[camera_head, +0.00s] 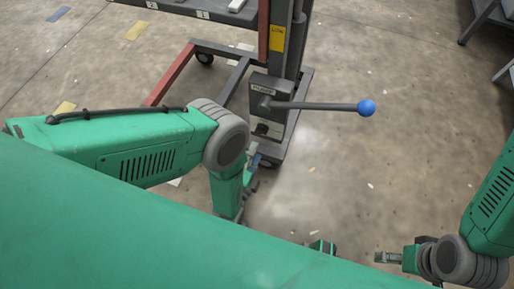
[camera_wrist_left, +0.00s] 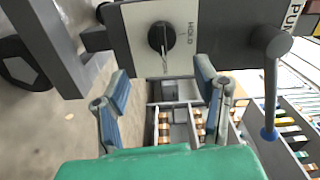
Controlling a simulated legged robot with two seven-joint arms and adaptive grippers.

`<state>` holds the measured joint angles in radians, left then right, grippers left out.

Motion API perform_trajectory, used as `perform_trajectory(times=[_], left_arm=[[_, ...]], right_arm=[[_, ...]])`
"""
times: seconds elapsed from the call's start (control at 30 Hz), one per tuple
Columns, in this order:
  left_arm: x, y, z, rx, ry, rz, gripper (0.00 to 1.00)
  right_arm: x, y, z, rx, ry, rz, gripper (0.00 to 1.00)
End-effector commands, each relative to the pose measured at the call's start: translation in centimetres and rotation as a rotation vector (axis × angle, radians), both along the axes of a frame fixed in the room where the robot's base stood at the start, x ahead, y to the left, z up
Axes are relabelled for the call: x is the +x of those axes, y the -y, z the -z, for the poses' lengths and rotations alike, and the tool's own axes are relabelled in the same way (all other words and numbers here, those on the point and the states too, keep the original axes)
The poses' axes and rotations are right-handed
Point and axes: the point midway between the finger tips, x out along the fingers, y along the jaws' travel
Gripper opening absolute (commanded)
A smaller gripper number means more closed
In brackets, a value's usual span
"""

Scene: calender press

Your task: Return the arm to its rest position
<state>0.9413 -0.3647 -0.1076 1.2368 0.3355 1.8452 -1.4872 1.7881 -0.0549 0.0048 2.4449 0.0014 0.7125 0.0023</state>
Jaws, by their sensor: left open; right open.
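My left arm enters the head view from the left, and its left gripper (camera_head: 253,167) is near the lower part of the grey lift machine (camera_head: 287,50), partly hidden by the arm. In the left wrist view the blue-padded fingers of the left gripper (camera_wrist_left: 162,88) are spread apart with nothing between them. A grey panel with a black knob (camera_wrist_left: 162,38) marked HOLD is just beyond the fingertips; I see no contact. My right gripper (camera_head: 388,257) is at the lower right of the head view, over bare floor, small and apparently empty.
A pump lever with a blue ball (camera_head: 366,108) sticks out rightward from the machine; the ball also shows in the left wrist view (camera_wrist_left: 268,133). Red and grey base legs (camera_head: 172,75) reach out on the floor. Open floor lies right of the machine. A grey frame (camera_head: 490,20) stands upper right.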

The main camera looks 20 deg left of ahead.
Motion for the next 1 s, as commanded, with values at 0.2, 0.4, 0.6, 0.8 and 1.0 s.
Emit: perform_trajectory(times=[0.2,0.4,0.6,0.8,1.0], left_arm=[[0.0,0.0,0.0,0.0,0.0,0.0,0.56],[0.1,0.0,0.0,-0.001,-0.001,0.0,0.56],[1.2,-2.7,0.5,-0.101,-0.154,-0.001,0.56],[-0.5,-9.7,0.3,-0.441,-0.602,-0.178,0.56],[-8.2,-13.8,-3.4,-0.786,-0.967,-0.545,0.56]], right_arm=[[0.1,0.0,0.1,0.0,-0.001,0.0,0.71],[0.1,0.0,0.1,0.0,-0.002,0.0,0.71],[0.1,0.0,0.0,0.0,-0.002,0.0,0.71],[0.1,0.0,0.0,0.0,-0.002,0.0,0.71],[0.1,0.0,0.0,0.0,-0.002,0.0,0.71]])
